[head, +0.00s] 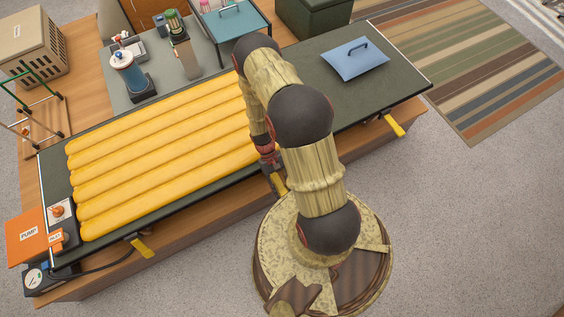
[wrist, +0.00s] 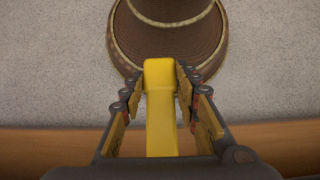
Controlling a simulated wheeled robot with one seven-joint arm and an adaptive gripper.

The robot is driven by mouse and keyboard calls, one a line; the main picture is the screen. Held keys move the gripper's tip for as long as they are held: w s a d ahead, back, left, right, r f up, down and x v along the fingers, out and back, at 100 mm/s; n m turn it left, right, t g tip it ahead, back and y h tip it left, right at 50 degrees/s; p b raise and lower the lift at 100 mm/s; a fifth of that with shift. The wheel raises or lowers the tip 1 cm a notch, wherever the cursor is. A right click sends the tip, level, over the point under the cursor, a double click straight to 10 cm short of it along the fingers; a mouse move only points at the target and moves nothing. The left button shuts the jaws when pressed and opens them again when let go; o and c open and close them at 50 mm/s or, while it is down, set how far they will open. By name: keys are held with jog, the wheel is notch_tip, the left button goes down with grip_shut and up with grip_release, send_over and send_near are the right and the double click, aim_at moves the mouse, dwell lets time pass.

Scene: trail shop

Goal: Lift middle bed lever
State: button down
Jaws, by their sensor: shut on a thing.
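The yellow middle bed lever (wrist: 161,110) stands between my gripper's two fingers in the wrist view, its blunt end toward my base. My gripper (head: 274,178) is shut on it at the front edge of the long dark green bed (head: 310,108). In the head view my arm hides most of this lever. Two similar yellow levers sit on the same front edge: a left one (head: 142,246) and a right one (head: 395,127). Both hang out from the edge, apart from my gripper.
A ribbed yellow air mattress (head: 160,150) covers the bed's left part. A blue pillow (head: 361,60) lies on its right part. The grey floor (head: 460,230) at right is clear.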

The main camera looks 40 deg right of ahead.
jog(key=shift+w+d, duration=0.1)
jog(key=shift+w, duration=0.2)
jog(key=c, duration=1.8)
grip_release()
jog(key=o, duration=0.5)
jog(key=shift+s, duration=0.15)
jog(key=v, duration=1.2)
jog(key=shift+s+r, duration=0.1)
jog(key=shift+c, duration=0.2)
